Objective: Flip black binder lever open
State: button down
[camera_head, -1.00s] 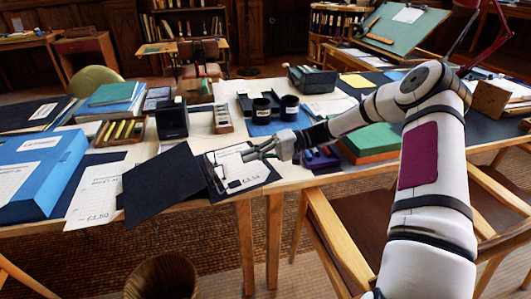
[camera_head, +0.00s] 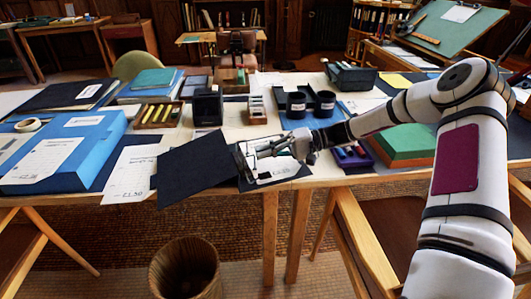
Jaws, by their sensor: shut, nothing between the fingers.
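The black binder (camera_head: 200,169) lies open at the table's front edge, its dark left cover hanging slightly over the edge. Its metal lever mechanism (camera_head: 243,163) shows small along the middle, beside white labelled sheets on the right half. My gripper (camera_head: 258,150) reaches in from the right, just right of the mechanism and over the sheets. Its fingers are shut with nothing between them. Whether the fingertips touch the lever, and the lever's exact position, are too small to tell.
A blue box file (camera_head: 95,150) and a loose sheet (camera_head: 135,172) lie left of the binder. Black cups (camera_head: 296,103) stand behind, and a purple tray (camera_head: 352,156) and green box (camera_head: 405,143) lie to the right. A wastebasket (camera_head: 186,268) stands on the floor in front.

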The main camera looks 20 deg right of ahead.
jog(key=shift+a+r+h+p, duration=0.5)
jog(key=shift+h+p, duration=0.2)
jog(key=shift+p, duration=0.2)
jog(key=shift+s+a+r+n+h+p, duration=0.1)
jog(key=shift+a+r+n+h+p, duration=0.25)
jog(key=shift+h+p, duration=0.35)
jog(key=shift+a+r+h+p, duration=0.5)
jog(key=shift+a+h+p, duration=0.25)
jog(key=shift+h+p, duration=0.35)
jog(key=a+h, duration=0.1)
jog(key=a+h+p, duration=0.1)
jog(key=h, duration=0.1)
jog(key=shift+a+r+n+p, duration=0.15)
jog(key=shift+r+n+p, duration=0.05)
jog(key=shift+n+p, duration=0.1)
jog(key=shift+a+f, duration=0.1)
jog(key=shift+r+p, duration=0.45)
jog(key=shift+r, duration=0.4)
